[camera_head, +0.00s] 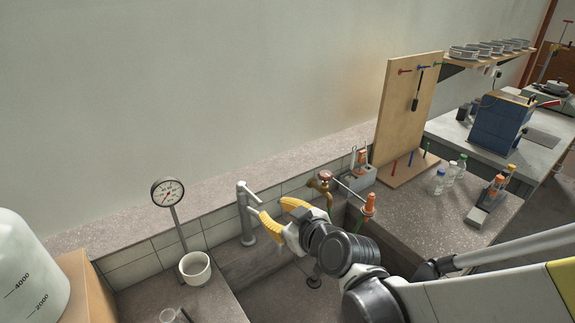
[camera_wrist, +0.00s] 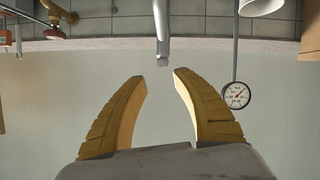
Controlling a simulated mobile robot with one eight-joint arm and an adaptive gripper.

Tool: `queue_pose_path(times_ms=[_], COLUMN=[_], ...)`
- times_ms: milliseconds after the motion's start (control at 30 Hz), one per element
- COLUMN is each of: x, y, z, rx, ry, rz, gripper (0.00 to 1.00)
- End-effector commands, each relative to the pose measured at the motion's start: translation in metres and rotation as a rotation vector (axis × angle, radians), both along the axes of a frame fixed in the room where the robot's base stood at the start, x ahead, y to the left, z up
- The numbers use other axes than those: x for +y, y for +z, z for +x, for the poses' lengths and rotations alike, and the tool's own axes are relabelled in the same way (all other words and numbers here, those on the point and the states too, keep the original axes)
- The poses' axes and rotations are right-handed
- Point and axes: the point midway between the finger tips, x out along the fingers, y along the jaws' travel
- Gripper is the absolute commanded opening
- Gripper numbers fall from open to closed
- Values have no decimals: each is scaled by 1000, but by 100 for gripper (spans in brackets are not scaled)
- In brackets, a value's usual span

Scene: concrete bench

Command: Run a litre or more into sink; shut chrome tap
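The chrome tap (camera_head: 247,220) stands upright at the back edge of the sink (camera_head: 265,292), its short spout pointing right. I see no water stream from it, though my gripper covers part of the space near it. My gripper (camera_head: 272,207) is open with its yellow curved fingers just right of the tap, apparently empty. In the wrist view, which is upside down, the chrome tap (camera_wrist: 161,28) ends just beyond the gap between the open fingers (camera_wrist: 160,76). Nothing is between them. My arm hides part of the sink; a dark drain (camera_head: 314,282) shows in its floor.
A brass tap with a red handle (camera_head: 325,179) stands right of the chrome tap. A dial gauge on a post (camera_head: 168,192) and a white cup (camera_head: 195,267) stand left. A pegboard (camera_head: 400,115), bottles (camera_head: 448,176) and orange-capped items are to the right.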

Motion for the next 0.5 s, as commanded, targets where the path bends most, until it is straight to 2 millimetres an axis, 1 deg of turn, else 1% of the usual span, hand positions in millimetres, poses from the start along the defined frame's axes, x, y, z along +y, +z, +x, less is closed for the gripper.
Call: queue_pose_path(times_ms=[167,400,500], x=[13,38,46], y=[-12,-30,-36], z=[19,56,68], rx=[-2,-2,0], ry=[3,1,1], rz=[-2,-1,-1], gripper=[35,35,35])
